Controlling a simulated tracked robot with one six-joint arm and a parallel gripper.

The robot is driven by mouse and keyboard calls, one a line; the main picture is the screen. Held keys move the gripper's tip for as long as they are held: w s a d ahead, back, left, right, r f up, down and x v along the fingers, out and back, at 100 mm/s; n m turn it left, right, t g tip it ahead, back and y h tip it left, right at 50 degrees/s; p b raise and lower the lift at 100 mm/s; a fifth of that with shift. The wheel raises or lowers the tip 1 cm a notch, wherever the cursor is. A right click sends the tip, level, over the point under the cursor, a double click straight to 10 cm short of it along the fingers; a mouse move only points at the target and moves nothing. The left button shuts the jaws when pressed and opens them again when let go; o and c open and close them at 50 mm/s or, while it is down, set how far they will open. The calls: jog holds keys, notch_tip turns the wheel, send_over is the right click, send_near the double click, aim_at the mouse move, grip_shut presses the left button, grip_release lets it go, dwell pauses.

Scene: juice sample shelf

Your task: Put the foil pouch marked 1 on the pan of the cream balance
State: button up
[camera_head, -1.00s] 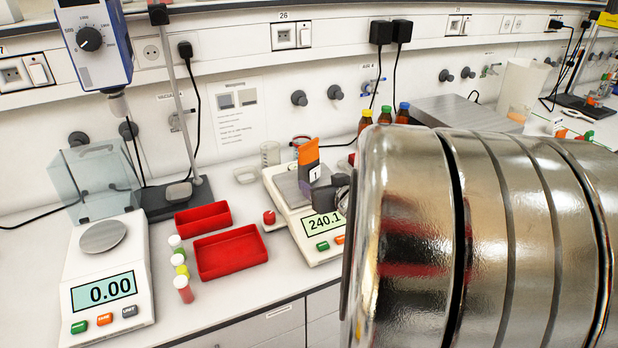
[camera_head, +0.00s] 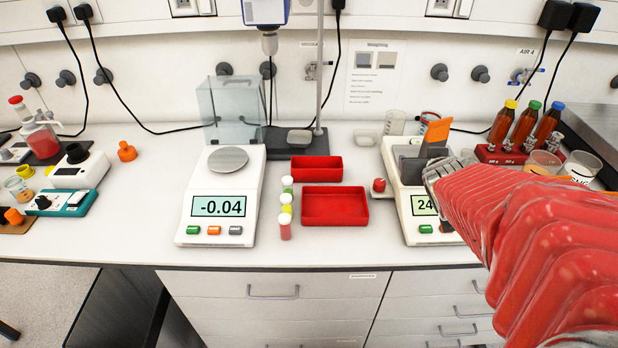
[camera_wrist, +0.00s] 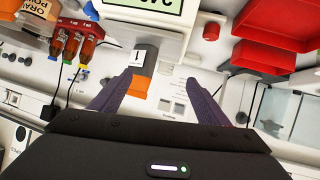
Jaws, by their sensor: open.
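The foil pouch (camera_head: 437,130), orange on top and grey below, appears to stand on the right balance. In the wrist view the pouch (camera_wrist: 143,72) shows its white label with a 1. The right balance (camera_head: 397,195) is cream, with a square pan and a partly hidden display starting 24. My gripper (camera_wrist: 158,77) is open, with one finger to either side of the pouch and a clear gap on the right. In the head view my gripper hides the pouch's lower part and much of the pan. The left balance (camera_head: 182,226) looks whiter; its round pan (camera_head: 228,159) is empty and it reads -0.04.
A small red knobbed object (camera_head: 378,187) is close beside the right balance. A rack of brown bottles (camera_head: 524,125) and beakers (camera_head: 544,163) stand to its right.

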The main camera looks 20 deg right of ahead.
jog(key=s+a+n+g+y, duration=0.2)
jog(key=s+a, duration=0.5)
jog(key=a, duration=0.6)
jog(key=s+a+n+g+y, duration=0.2)
jog(key=s+a+y, duration=0.2)
jog(key=a, duration=0.9)
jog(key=s, duration=0.3)
jog(key=shift+a+f+g, duration=0.25)
jog(key=shift+f+g, duration=0.05)
jog(key=shift+g, duration=0.1)
